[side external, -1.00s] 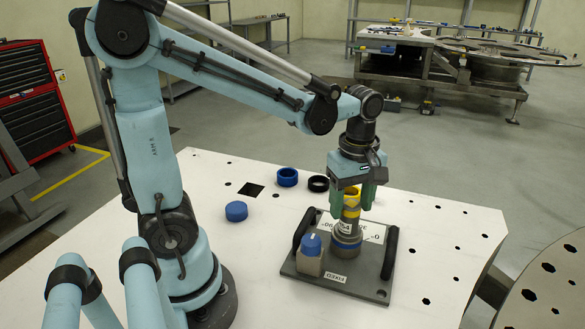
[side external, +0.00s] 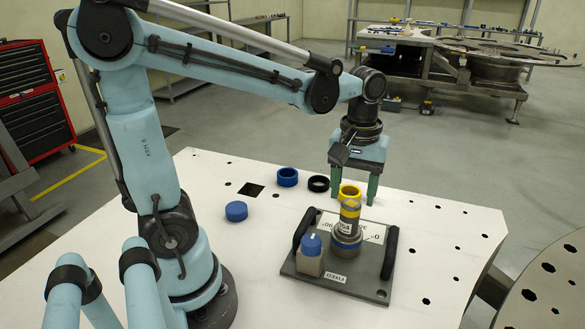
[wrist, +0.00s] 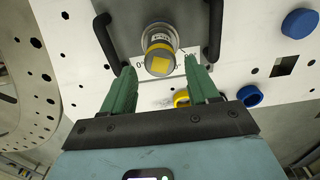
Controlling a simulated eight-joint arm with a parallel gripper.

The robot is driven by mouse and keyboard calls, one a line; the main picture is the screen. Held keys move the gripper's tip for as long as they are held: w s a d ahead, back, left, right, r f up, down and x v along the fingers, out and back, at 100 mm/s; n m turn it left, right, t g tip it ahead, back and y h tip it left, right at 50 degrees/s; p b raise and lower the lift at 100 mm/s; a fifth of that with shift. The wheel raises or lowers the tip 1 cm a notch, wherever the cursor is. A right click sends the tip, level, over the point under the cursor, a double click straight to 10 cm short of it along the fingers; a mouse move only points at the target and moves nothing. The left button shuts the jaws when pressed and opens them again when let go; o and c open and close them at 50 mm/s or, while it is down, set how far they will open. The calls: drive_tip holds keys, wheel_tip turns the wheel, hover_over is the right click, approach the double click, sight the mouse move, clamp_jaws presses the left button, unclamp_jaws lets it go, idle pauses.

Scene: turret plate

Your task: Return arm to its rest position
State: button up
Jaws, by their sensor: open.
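A grey metal cylinder (side external: 347,228) with a yellow patch and a label stands on the dark turret plate (side external: 335,283).
The plate has two black handles and a beige block with a blue top (side external: 311,250). On the white table lie a blue cap (side external: 236,211), a blue ring (side external: 287,177), a black ring (side external: 318,183) and a yellow ring (side external: 350,191). The table's right side is clear.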

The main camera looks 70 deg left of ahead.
sight(352, 204)
wheel_tip(352, 204, up, 6)
drive_tip(key=shift+f+m, duration=0.2)
drive_tip(key=shift+m, duration=0.95)
drive_tip(key=shift+f+m, duration=0.15)
drive_tip(key=shift+m, duration=1)
drive_tip(key=n, duration=0.4)
drive_tip(key=shift+r+n, duration=0.25)
drive_tip(key=shift+n, duration=0.05)
drive_tip(key=shift+f, duration=4.45)
drive_tip(key=shift+c, duration=0.4)
